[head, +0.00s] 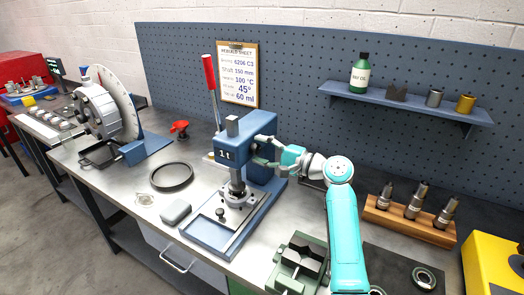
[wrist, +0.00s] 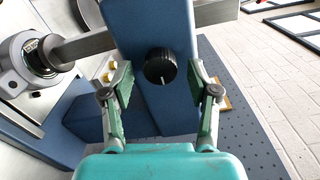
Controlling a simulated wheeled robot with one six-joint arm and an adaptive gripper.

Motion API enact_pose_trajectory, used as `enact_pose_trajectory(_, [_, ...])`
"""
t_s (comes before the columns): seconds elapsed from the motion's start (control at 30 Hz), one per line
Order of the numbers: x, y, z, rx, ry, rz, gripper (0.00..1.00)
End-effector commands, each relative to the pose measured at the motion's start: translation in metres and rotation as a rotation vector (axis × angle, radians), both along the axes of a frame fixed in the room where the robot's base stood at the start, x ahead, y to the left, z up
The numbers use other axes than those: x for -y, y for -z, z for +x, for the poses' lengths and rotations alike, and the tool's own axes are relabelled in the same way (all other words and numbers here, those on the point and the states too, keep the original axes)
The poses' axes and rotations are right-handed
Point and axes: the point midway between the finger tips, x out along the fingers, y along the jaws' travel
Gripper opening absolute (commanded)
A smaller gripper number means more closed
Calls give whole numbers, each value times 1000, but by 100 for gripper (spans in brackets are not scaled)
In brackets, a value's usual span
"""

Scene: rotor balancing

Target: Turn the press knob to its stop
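The press (head: 262,130) is a blue frame with a "1t" label, standing on the bench near the middle of the head view. My gripper (wrist: 161,90) is open, with one green-padded finger on each side of the knob and no visible contact.
The press lever with a red handle (head: 209,75) rises at the left of the press. A green vise (head: 298,262) stands in front of my arm. A wooden block with metal tools (head: 398,218) is at the right.

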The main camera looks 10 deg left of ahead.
Motion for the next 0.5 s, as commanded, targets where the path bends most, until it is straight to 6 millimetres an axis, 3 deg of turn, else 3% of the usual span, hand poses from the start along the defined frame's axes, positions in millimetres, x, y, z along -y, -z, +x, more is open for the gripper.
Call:
enact_pose_trajectory(0.27, [12, 0, -4, 1, 1, 0, 60])
enact_pose_trajectory(0.5, [54, 0, -19, 2, 3, 0, 60])
